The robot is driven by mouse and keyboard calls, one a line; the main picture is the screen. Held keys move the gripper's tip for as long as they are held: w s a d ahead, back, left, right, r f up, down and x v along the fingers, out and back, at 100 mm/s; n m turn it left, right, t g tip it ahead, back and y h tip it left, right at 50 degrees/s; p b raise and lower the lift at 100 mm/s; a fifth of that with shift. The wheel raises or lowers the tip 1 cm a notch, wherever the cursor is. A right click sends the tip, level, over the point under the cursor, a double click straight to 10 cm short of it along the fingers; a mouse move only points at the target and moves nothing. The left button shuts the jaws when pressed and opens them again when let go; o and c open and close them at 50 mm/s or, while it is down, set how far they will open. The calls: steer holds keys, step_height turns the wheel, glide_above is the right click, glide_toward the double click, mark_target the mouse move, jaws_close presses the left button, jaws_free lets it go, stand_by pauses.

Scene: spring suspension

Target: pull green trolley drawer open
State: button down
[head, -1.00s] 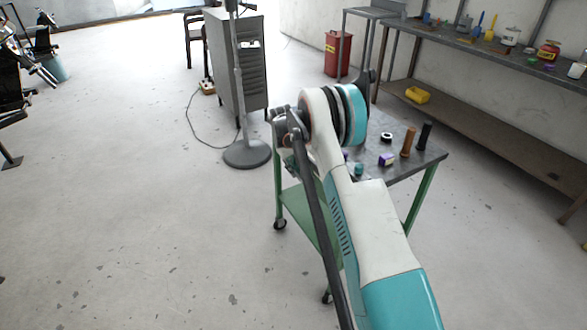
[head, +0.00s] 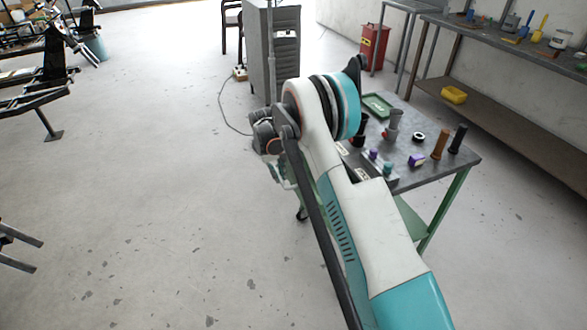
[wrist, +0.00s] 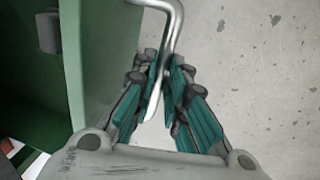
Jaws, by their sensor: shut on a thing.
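The trolley (head: 430,172) has a grey top and green legs and stands right of centre in the head view, partly behind my arm. In the wrist view, a green drawer part (wrist: 105,55) fills the left side, with a bent silver handle (wrist: 172,15) at its right. My gripper (wrist: 165,75) has its teal-and-grey fingers closed around the lower length of the handle. In the head view my gripper end (head: 283,170) is at the trolley's left side, mostly hidden by my arm. How far the drawer is out is hard to tell.
Dark and brown cylinders, a purple box (head: 416,160) and a green tray (head: 377,105) stand on the trolley top. A grey cabinet (head: 272,60) and stand are behind. A workbench (head: 500,42) lines the right wall. Floor to the left is open.

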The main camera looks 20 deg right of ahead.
steer(key=shift+a, duration=1.75)
steer(key=c, duration=1.9)
jaws_free()
steer(key=shift+r, duration=0.1)
step_height(320, 180, up, 12)
steer(key=a, duration=0.2)
steer(key=shift+f, duration=0.2)
steer(key=shift+s+a, duration=0.1)
